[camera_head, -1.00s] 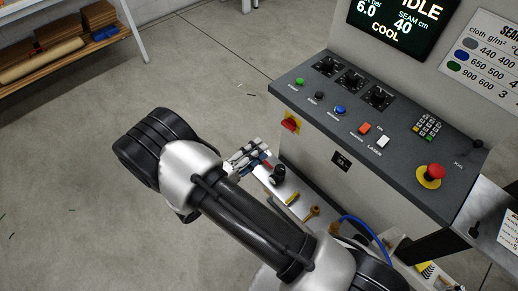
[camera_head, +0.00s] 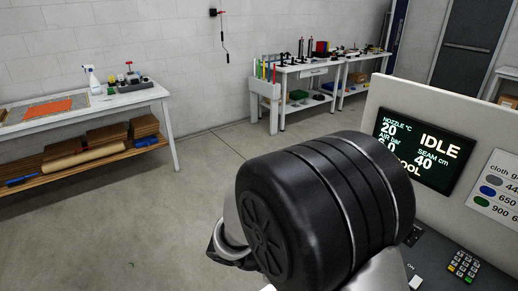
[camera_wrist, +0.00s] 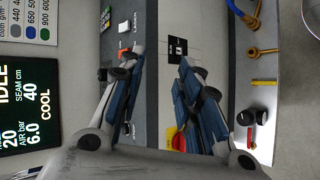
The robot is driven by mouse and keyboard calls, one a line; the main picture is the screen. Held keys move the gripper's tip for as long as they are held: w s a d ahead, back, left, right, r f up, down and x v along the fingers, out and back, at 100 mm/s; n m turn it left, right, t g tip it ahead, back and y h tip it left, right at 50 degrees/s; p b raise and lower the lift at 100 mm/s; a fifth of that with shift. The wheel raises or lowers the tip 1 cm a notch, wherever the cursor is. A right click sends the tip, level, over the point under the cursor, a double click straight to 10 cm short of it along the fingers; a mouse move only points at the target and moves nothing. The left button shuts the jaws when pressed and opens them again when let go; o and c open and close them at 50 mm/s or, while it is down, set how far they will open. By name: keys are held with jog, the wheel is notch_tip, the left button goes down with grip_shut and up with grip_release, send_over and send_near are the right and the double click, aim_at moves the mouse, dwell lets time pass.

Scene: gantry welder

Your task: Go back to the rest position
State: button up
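My gripper (camera_wrist: 158,68) shows in the wrist view with its two blue-and-grey fingers spread apart. I see nothing held between them. Behind the fingers are the welder's control panel (camera_wrist: 124,20) and its pale front face. In the head view my arm's large black joint fills the lower middle, and my gripper's fingers cannot be made out there. The welder's display (camera_head: 425,150) reads IDLE and COOL.
A red-and-yellow switch (camera_wrist: 178,140) is partly hidden behind a finger. Brass fittings and a blue hose (camera_wrist: 240,10) lie at the right. A white table (camera_head: 100,105) stands left, and a workbench (camera_head: 310,68) stands at the back. Open floor lies between.

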jog(key=s+a+r+m+t+y, duration=0.1)
jog(key=s+r+t+y, duration=0.4)
jog(key=s+r+y, duration=0.6)
jog(key=shift+s+a+r+y, duration=0.2)
jog(key=shift+s+y, duration=0.1)
jog(key=shift+s, duration=0.6)
jog(key=shift+d+m, duration=0.15)
jog(key=shift+m, duration=0.15)
